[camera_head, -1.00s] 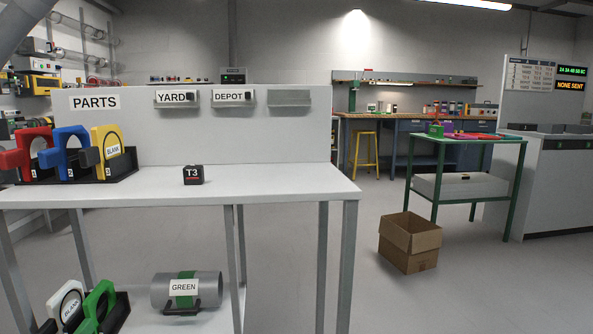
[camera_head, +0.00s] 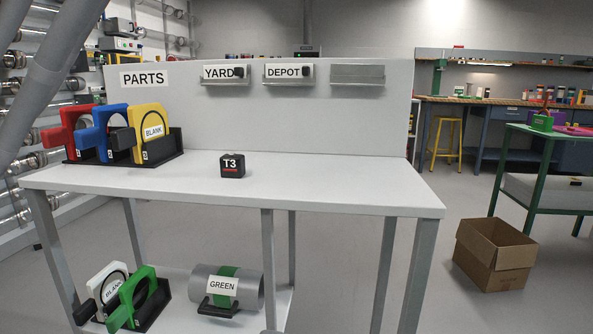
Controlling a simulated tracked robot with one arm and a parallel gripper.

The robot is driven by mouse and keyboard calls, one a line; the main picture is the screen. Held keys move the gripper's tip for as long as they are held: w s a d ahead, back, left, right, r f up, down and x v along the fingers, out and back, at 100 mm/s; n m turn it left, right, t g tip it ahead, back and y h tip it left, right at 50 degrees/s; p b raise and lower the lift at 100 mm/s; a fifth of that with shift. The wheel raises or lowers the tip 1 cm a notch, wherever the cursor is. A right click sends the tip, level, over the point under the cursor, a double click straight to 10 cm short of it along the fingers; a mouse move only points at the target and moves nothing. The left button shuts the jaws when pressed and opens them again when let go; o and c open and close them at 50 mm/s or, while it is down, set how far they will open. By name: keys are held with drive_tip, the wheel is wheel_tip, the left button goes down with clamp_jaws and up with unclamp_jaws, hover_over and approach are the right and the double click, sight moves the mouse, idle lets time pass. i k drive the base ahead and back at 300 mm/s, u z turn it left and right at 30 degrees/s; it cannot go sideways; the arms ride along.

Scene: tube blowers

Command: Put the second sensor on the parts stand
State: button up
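The parts stand (camera_head: 330,190) is a light grey table with a back panel marked PARTS and a lower shelf. No label names any of these as the second sensor. My gripper is not in view, so what it holds cannot be seen.
A black rack (camera_head: 176,147) at the top left holds red, blue and yellow pieces. The lower shelf holds white and green pieces and a grey cylinder labelled GREEN (camera_head: 249,285). A cardboard box (camera_head: 492,255) and a green-framed table (camera_head: 560,150) stand right. The stand's right top is clear.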

sight(330, 182)
drive_tip(key=z, duration=0.1)
drive_tip(key=i, duration=1)
drive_tip(key=u, duration=0.1)
